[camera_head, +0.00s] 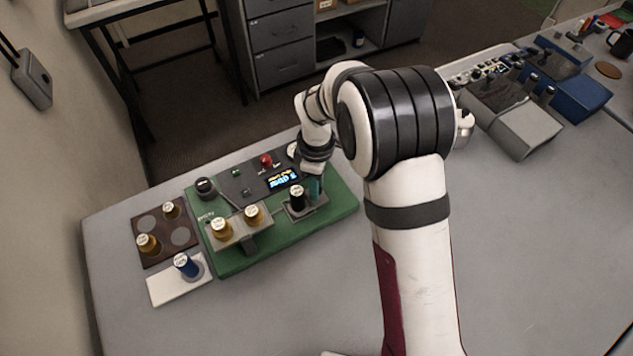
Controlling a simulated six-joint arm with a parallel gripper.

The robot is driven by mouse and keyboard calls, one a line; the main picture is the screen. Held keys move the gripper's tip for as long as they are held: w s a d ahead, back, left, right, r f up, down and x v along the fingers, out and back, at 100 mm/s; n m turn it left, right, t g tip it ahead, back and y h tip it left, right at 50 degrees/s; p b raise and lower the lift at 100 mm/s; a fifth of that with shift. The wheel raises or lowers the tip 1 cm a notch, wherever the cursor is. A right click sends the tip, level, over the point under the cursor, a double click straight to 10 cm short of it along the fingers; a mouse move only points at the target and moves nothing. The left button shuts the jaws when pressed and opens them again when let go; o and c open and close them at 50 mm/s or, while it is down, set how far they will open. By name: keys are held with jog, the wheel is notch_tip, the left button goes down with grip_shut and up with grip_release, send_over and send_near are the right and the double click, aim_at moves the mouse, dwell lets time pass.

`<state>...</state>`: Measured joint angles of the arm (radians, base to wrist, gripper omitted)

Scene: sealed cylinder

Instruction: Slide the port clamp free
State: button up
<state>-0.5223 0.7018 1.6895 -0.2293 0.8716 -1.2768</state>
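The green board (345,203) lies on the grey bench and carries a grey block (318,207) at its right side. A dark cylinder with a pale labelled top (297,198) stands upright in that block. A small teal part (316,188) shows just right of the cylinder. I cannot tell which of these parts is the port clamp. My gripper (313,174) points down at the teal part, close behind and right of the dark cylinder. Its fingers are small and partly hidden, so I cannot see whether they are open, shut or touching anything.
Two amber vials stand in a grey rack (249,243). A brown tray (156,224) holds more amber vials. A blue-bodied vial (184,264) stands on a white pad (165,290). A lit display (283,179) and red button (266,160) are behind. The front bench is clear.

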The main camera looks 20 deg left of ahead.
grip_shut()
dwell(1.0)
